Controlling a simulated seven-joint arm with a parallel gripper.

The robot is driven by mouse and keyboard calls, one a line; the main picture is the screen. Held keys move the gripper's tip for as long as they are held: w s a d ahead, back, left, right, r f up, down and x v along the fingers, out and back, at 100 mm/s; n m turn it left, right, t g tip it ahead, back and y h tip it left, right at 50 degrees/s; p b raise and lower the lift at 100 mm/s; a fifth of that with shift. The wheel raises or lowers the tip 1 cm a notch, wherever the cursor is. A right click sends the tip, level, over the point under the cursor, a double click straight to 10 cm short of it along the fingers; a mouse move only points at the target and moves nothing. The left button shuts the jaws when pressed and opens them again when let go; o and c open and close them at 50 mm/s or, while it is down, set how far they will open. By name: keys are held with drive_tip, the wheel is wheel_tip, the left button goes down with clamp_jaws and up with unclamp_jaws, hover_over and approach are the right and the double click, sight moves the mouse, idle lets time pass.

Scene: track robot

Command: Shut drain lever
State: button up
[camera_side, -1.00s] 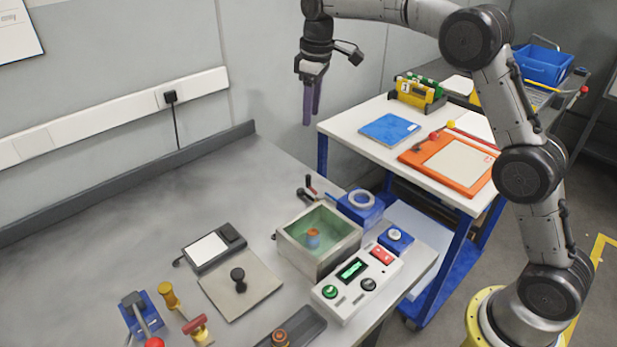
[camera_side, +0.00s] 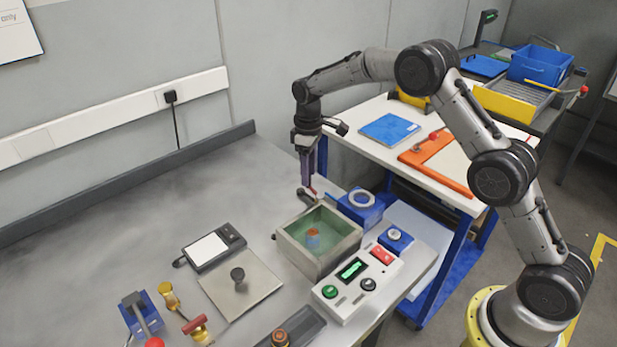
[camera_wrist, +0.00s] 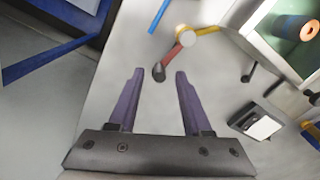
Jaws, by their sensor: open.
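The drain lever, with a red arm and a dark tip, shows in the wrist view (camera_wrist: 172,58), joined to a pale round pivot (camera_wrist: 187,38) on a yellow pipe piece (camera_wrist: 208,30). In the side view the lever (camera_side: 304,196) is small, behind the grey tank (camera_side: 318,258) and partly covered by my fingers. My gripper (camera_side: 307,185) points down just above it. In the wrist view my gripper (camera_wrist: 158,73) is open, and the lever's dark tip lies between its purple fingertips. I cannot tell whether they touch.
The tank also shows in the wrist view (camera_wrist: 262,44), right of the lever. A blue box with a grey ring (camera_side: 361,207) and a control box (camera_side: 356,283) stand close by. A white-topped cart (camera_side: 352,152) is behind. The bench left of the lever is clear.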

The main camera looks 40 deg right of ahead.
drive_tip(key=shift+f, duration=1.15)
